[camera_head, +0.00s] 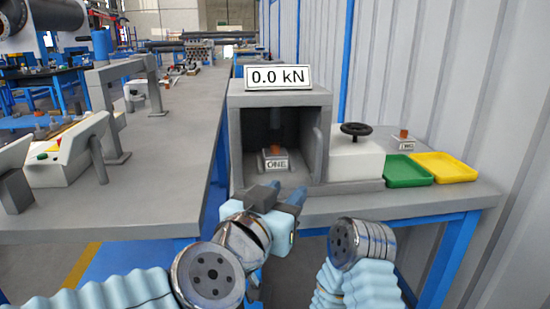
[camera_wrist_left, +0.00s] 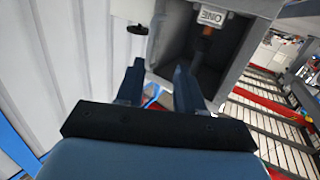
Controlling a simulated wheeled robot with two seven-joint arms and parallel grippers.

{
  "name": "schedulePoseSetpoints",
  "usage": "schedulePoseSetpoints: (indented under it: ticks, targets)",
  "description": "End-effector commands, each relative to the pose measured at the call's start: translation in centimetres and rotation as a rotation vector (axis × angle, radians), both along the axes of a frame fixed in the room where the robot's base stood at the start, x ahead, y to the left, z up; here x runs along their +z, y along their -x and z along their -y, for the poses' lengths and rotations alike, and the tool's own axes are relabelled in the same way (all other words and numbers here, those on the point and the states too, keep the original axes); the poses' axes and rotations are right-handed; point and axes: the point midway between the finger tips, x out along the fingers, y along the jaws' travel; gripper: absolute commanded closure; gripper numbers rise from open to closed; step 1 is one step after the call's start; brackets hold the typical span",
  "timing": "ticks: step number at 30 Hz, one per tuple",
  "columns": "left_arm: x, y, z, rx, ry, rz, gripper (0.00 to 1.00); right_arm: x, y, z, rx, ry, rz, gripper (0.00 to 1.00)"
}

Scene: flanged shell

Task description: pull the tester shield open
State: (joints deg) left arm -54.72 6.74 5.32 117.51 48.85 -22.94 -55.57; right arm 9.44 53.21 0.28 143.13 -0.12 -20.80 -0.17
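The tester (camera_head: 236,140) is a grey box with a "0.0 kN" display (camera_head: 278,77) on top. Its front shows an open cavity with a block labelled ONE (camera_head: 275,163) and an orange piece on it. A grey upright panel (camera_head: 320,155) stands at the right of the opening; I cannot tell whether it is the shield. My left gripper (camera_head: 283,194) is open and empty, in front of and below the opening. In the left wrist view its two fingers (camera_wrist_left: 157,85) are apart, with the tester (camera_wrist_left: 230,63) beyond them. Only my right arm shows; its gripper is out of view.
Right of the tester are a white unit (camera_head: 355,163) with a black handwheel (camera_head: 355,130), a green tray (camera_head: 408,171) and a yellow tray (camera_head: 444,168). A second labelled block (camera_head: 403,143) stands behind. A long grey bench (camera_head: 165,180) lies left, a corrugated wall (camera_head: 440,70) right.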

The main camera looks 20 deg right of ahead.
Motion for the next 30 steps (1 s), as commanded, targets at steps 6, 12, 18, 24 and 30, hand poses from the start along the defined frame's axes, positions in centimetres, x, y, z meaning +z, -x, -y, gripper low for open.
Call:
schedulePoseSetpoints:
  ticks: [6, 12, 18, 24, 30]
  targets:
    - [3.6, 2.7, 0.9, -0.040, 0.046, 0.059, 0.63, -0.7, 0.0, 0.2, -0.004, 0.002, 0.001, 0.00]
    - [3.4, 0.0, 3.6, -0.038, 0.043, 0.058, 0.63, -1.2, -0.1, 0.3, -0.005, 0.004, 0.002, 0.00]
    - [3.4, -3.2, 7.1, -0.038, 0.043, 0.057, 0.63, -1.4, -0.1, 0.4, -0.007, 0.005, 0.003, 0.00]
    - [3.5, -5.5, 9.5, -0.038, 0.043, 0.057, 0.63, -1.2, -0.1, 0.4, -0.007, 0.005, 0.002, 0.00]
    - [3.5, -6.3, 10.4, -0.038, 0.044, 0.058, 0.63, -1.2, -0.1, 0.3, -0.007, 0.005, 0.002, 0.00]
